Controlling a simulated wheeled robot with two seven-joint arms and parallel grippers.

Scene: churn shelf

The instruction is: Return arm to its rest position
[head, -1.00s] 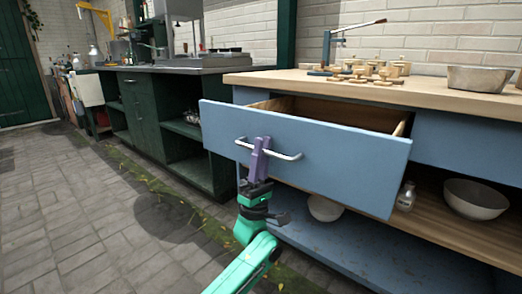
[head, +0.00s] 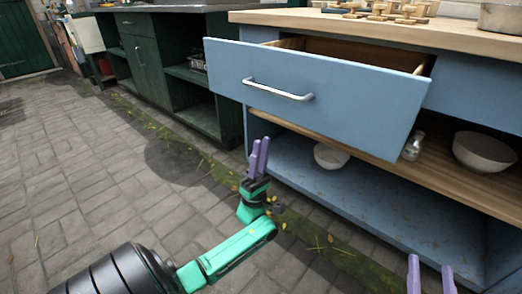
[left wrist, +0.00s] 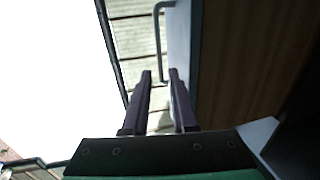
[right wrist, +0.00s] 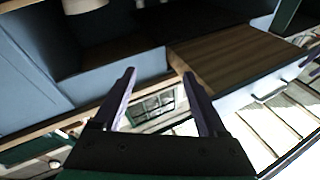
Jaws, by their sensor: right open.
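The blue drawer (head: 320,88) is pulled open, with its metal bar handle (head: 278,91) bare. My left gripper (head: 260,150) is empty, below and in front of the handle, apart from it, fingers pointing up. In the left wrist view its two purple fingers (left wrist: 158,75) stand apart, and the handle (left wrist: 160,40) lies beyond their tips. My right gripper (head: 430,270) shows only its purple fingertips at the bottom right edge. In the right wrist view its fingers (right wrist: 160,78) are spread with nothing between them.
A white bowl (head: 330,157) sits on the lower blue shelf. A larger bowl (head: 484,152) and a small bottle (head: 413,146) stand on the wooden shelf. A dark green cabinet (head: 150,60) is at the left. The paved floor (head: 100,180) is clear.

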